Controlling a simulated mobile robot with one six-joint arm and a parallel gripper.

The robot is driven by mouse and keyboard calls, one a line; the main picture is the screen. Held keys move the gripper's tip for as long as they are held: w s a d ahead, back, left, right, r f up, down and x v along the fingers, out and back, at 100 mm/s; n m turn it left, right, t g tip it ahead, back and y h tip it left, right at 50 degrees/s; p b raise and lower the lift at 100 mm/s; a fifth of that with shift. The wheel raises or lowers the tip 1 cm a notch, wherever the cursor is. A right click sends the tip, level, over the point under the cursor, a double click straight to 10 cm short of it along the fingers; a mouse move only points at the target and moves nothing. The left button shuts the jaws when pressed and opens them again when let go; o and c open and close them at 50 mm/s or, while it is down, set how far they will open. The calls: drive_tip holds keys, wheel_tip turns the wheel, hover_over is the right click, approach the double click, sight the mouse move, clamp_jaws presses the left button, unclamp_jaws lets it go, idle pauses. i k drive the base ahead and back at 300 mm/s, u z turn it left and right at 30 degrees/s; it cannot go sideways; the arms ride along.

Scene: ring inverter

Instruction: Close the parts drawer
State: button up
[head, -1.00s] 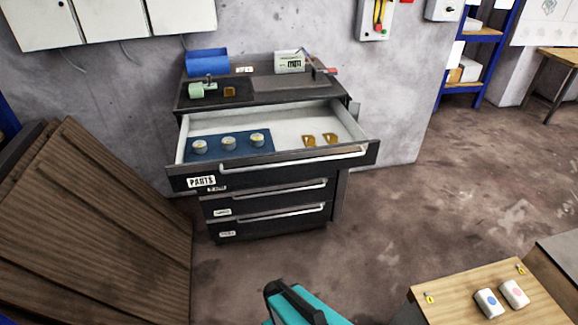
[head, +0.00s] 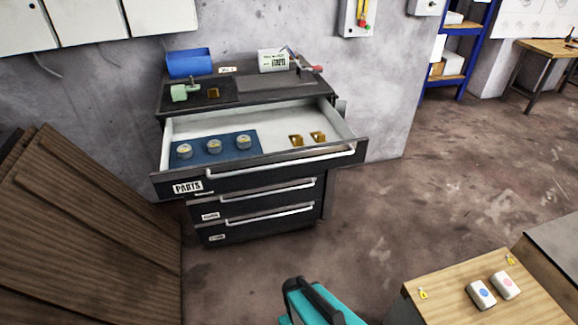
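The parts drawer (head: 338,162) is the top drawer of a dark cabinet (head: 262,234) against the grey wall. It is pulled well out, with a "PARTS" label and a long pale bar handle (head: 280,162) on its front. Inside lie a blue mat (head: 215,151) with three small round pale pieces and, to the right, two brass-coloured pieces (head: 307,139). The fingers of my gripper are not in view. A teal and black piece, seemingly part of my arm, shows at the bottom edge, apart from the cabinet.
The lower drawers (head: 265,213) look shut. Brown boards (head: 90,230) lean at the left. A wooden-topped surface (head: 450,290) with two white rounded items stands at the lower right. Open floor (head: 390,215) lies before and right of the cabinet.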

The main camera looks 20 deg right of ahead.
sight(271, 154)
drive_tip(key=z, duration=0.05)
drive_tip(key=i, duration=1)
drive_tip(key=z, duration=0.1)
drive_tip(key=k, duration=0.9)
drive_tip(key=u, duration=0.25)
drive_tip(key=i, duration=0.35)
drive_tip(key=z, duration=0.15)
